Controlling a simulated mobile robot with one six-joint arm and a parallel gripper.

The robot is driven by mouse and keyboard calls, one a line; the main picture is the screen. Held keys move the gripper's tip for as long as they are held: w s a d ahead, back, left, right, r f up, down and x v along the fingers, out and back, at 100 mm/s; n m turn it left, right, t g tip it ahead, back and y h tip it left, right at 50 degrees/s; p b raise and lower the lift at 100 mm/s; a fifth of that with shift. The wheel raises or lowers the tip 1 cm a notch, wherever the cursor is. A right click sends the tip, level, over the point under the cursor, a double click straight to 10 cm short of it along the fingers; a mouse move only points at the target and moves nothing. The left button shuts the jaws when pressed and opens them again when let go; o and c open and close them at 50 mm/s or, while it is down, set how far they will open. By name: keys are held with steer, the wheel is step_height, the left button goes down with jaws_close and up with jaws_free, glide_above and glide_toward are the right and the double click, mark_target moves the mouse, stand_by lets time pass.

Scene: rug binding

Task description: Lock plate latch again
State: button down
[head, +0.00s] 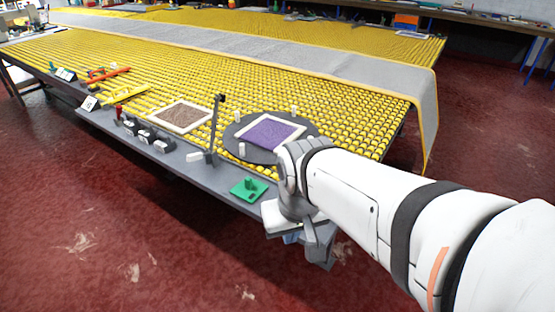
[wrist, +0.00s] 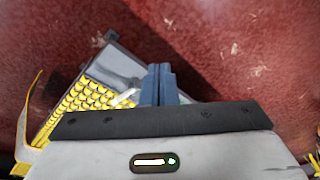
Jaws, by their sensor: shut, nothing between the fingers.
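A round dark plate (head: 232,133) lies on the yellow roller table, with a purple rug sample (head: 268,132) in a white frame on it. Small white pegs (head: 242,149) stand at its rim. I cannot tell which part is the latch. My gripper (head: 290,238) is low at the table's front edge, right of the green piece and nearer than the plate; my arm partly covers that corner. In the wrist view my gripper (wrist: 158,70) has its blue fingers together and empty. A white bar (wrist: 125,97) lies on the table just left of them.
A green block on a base (head: 249,188) sits on the grey front ledge, left of my gripper. A dark upright post (head: 215,125) rises left of the plate. A brown sample (head: 181,117), dark blocks and colored tools lie farther left. Red floor is open in front.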

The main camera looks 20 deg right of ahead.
steer(key=w+d+f+m+g+y+b, duration=0.1)
steer(key=w+d+f+m+y, duration=0.3)
steer(key=m, duration=0.3)
steer(key=w+d+f+m+y+b, duration=0.1)
steer(key=d+f+m+y+b, duration=0.15)
steer(key=f+m+y, duration=0.4)
steer(key=w+d+f+m+t, duration=0.1)
steer(key=d+f+m+t, duration=0.2)
steer(key=d+m+t, duration=0.2)
steer(key=w+d+f+m+t, duration=0.2)
steer(key=d+f+m+t, duration=0.2)
steer(key=d+m, duration=0.6)
steer(key=d+t+h+b, duration=0.1)
steer(key=d+t, duration=0.1)
steer(key=shift+d, duration=0.3)
steer(key=shift+a, duration=0.1)
